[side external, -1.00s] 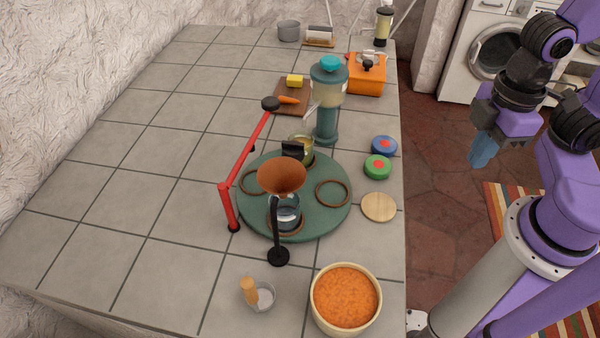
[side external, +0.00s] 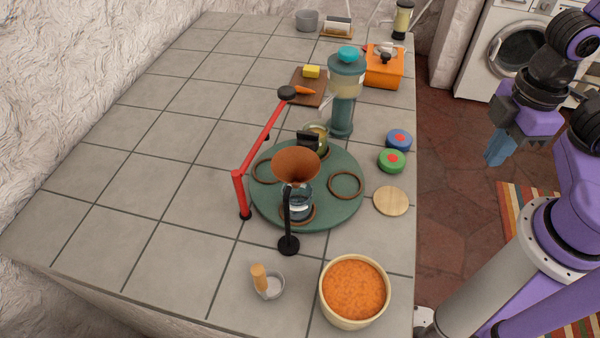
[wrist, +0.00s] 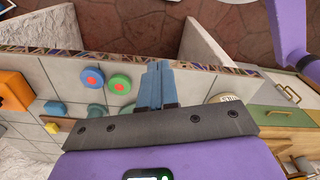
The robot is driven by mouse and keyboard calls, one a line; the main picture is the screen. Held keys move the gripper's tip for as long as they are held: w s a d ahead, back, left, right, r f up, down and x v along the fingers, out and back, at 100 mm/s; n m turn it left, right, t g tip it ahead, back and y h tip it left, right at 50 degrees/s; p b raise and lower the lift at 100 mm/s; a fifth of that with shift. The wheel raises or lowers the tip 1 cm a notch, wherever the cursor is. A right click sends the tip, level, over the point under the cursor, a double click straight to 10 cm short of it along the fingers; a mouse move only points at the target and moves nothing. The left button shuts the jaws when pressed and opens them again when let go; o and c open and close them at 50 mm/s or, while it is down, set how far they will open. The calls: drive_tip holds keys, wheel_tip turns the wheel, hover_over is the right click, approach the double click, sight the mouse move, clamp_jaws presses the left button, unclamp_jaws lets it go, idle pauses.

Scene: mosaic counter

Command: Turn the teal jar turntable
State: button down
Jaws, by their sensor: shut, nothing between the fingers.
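The teal turntable (side external: 330,212) lies flat on the tiled counter in the side external view. Brown rings mark places on its top. A glass jar (side external: 299,206) stands at its front under a copper funnel (side external: 296,164) on a black stand. A second jar (side external: 319,135) with yellowish contents stands at its back, partly hidden by a black part. Two ring places at the left and right look empty. My gripper (side external: 491,160) is off the counter's right side, well apart from the turntable, with its blue fingers together and empty. The fingers (wrist: 156,85) also show in the wrist view.
A red arm (side external: 255,155) stands at the turntable's left edge. A teal dispenser (side external: 343,95) is behind. Blue (side external: 399,139) and green (side external: 391,160) lids and a wooden disc (side external: 391,201) lie right. An orange-filled bowl (side external: 355,290) and small cup (side external: 269,285) stand in front. The counter's left is clear.

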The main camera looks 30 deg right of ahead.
drive_tip(key=c, duration=1.4)
unclamp_jaws()
drive_tip(key=shift+c, duration=0.2)
drive_tip(key=o, duration=0.6)
drive_tip(key=shift+w+a+r, duration=0.6)
drive_tip(key=shift+w+a, duration=0.25)
drive_tip(key=shift+a, duration=0.1)
drive_tip(key=shift+c, duration=0.2)
wheel_tip(320, 180, up, 14)
drive_tip(key=m, duration=0.4)
hover_over(308, 133)
wheel_tip(308, 133, down, 17)
drive_tip(key=shift+f, duration=0.15)
clamp_jaws()
